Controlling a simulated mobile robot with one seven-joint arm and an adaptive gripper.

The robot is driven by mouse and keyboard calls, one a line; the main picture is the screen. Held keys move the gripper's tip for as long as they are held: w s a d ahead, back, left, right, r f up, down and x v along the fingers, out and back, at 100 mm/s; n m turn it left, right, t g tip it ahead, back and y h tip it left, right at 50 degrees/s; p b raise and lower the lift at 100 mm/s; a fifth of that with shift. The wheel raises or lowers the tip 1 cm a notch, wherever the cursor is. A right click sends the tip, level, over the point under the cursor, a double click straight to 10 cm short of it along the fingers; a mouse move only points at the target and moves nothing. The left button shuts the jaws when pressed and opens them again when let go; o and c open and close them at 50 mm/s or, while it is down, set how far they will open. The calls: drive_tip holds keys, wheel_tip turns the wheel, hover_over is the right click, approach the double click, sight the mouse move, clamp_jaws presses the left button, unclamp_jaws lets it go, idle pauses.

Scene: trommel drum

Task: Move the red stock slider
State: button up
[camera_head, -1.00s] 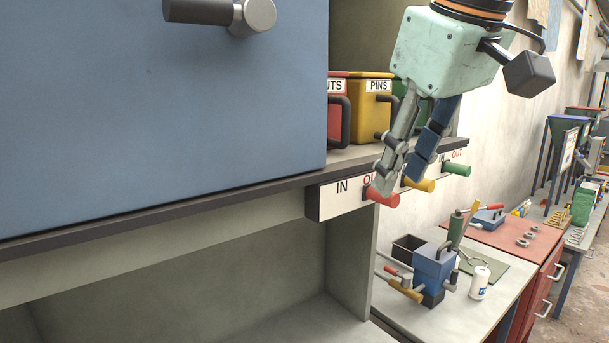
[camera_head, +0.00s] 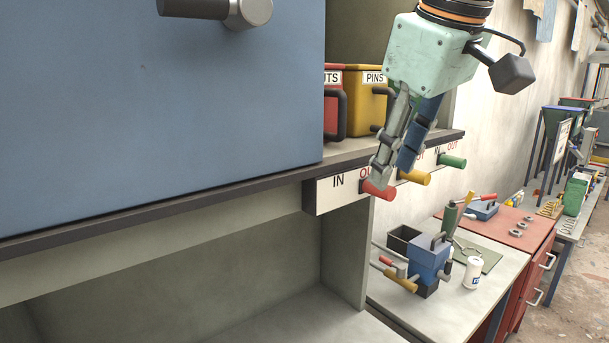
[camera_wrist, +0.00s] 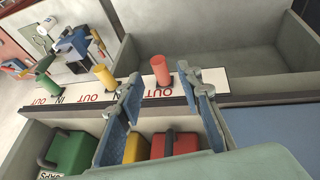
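The red stock slider (camera_head: 378,190) is a short red cylinder sticking out of the white label strip under the shelf, by the lettering "OUT". My gripper (camera_head: 388,178) is just above and at it in the head view, pointing down, with its fingers apart. In the wrist view the red slider (camera_wrist: 160,70) shows between the two fingertips of my gripper (camera_wrist: 159,76), with a visible gap on each side. Contact cannot be told. One finger partly covers the slider's inner end in the head view.
A yellow slider (camera_head: 415,177) and a green slider (camera_head: 453,161) stand to the right on the same strip. Red (camera_head: 333,115) and yellow (camera_head: 362,90) bins sit on the shelf above. A large blue panel (camera_head: 160,110) fills the left. A bench (camera_head: 450,310) lies below right.

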sight(388, 189)
drive_tip(key=shift+x, duration=1.7)
drive_tip(key=shift+c, duration=0.6)
clamp_jaws()
